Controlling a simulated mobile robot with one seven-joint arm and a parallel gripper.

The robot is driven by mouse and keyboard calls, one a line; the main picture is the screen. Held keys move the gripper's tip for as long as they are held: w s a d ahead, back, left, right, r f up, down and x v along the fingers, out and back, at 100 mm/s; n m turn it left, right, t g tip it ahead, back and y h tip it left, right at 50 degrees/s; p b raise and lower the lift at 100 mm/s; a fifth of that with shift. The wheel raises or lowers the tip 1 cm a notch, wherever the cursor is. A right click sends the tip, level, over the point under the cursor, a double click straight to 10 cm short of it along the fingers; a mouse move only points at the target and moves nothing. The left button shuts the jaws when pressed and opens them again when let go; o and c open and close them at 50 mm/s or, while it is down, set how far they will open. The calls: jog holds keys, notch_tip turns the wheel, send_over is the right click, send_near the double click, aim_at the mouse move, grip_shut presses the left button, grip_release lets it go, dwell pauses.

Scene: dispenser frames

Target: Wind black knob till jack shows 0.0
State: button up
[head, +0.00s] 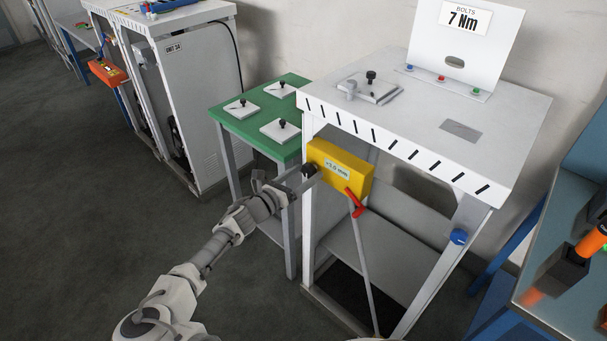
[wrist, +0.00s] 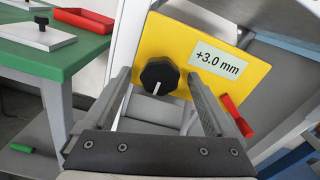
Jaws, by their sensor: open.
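The yellow jack box (head: 340,167) is mounted on the front left of the white frame. Its display (wrist: 217,61) reads +3.0 mm in the wrist view. The black knob (wrist: 159,75) is on the left part of the yellow face, with a white pointer line aimed downward. My gripper (head: 296,180) is at the box's left end in the head view, close to the knob. In the wrist view my gripper (wrist: 160,88) is open, its fingers on either side of the knob with gaps between. A red handle (head: 354,202) hangs at the box's lower right.
A green table (head: 240,127) with several white plates stands behind my gripper. A blue-edged bench (head: 540,255) is at the right. The floor at left is clear.

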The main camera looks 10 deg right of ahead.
jog(key=c, duration=1.4)
jog(key=shift+o, duration=0.2)
jog(key=shift+m, duration=0.3)
